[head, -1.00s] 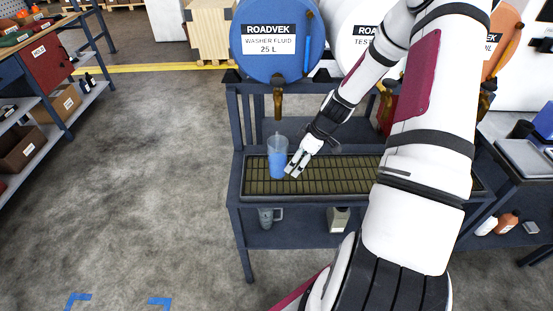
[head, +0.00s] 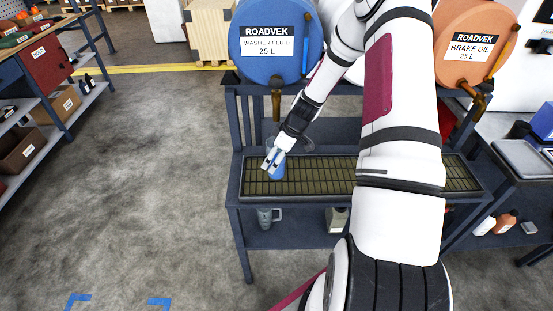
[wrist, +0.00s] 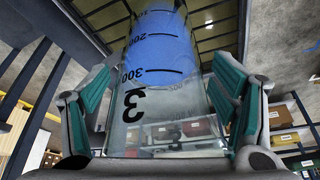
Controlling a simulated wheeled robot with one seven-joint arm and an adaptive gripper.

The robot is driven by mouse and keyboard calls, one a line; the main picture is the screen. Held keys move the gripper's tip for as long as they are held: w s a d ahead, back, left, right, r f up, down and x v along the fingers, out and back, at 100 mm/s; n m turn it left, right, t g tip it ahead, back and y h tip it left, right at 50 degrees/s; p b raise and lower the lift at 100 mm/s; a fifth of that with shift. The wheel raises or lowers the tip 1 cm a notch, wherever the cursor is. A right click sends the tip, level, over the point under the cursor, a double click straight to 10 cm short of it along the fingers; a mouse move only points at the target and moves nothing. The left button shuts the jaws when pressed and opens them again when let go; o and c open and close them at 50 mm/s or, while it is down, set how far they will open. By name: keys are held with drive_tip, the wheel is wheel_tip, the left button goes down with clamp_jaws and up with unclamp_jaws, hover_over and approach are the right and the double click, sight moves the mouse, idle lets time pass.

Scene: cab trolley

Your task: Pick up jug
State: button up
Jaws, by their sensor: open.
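The jug (head: 278,173) is clear, marked with a volume scale and holds blue fluid. It stands on the slatted tray of the trolley, below the blue washer fluid barrel. My gripper (head: 272,160) is at the jug and covers part of it in the head view. In the wrist view the jug (wrist: 160,55) fills the space between the two green-padded fingers of my gripper (wrist: 162,68). The fingers are spread, one on each side. Slim gaps seem to show beside the jug, but contact is hard to judge.
The blue barrel (head: 272,45) has a tap (head: 276,105) hanging just above the jug. An orange brake oil barrel (head: 468,40) is at the right. The slatted tray (head: 320,175) is mostly clear. A grey mug (head: 266,217) stands on the lower shelf.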

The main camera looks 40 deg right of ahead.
drive_tip(key=c, duration=1.2)
drive_tip(key=shift+r, duration=0.1)
drive_tip(key=shift+r+p, duration=0.3)
drive_tip(key=shift+r, duration=0.05)
drive_tip(key=shift+c, duration=0.3)
drive_tip(key=s+d+p, duration=0.3)
drive_tip(key=s, duration=0.2)
drive_tip(key=s+d+p, duration=0.3)
drive_tip(key=s+d, duration=0.1)
drive_tip(key=s, duration=0.2)
drive_tip(key=s+d+p, duration=0.3)
drive_tip(key=s, duration=0.2)
drive_tip(key=shift+s+d, duration=0.35)
drive_tip(key=shift+d, duration=0.05)
drive_tip(key=s+d, duration=0.7)
drive_tip(key=s, duration=0.3)
drive_tip(key=s+d, duration=0.7)
drive_tip(key=s, duration=0.4)
drive_tip(key=shift+f, duration=0.15)
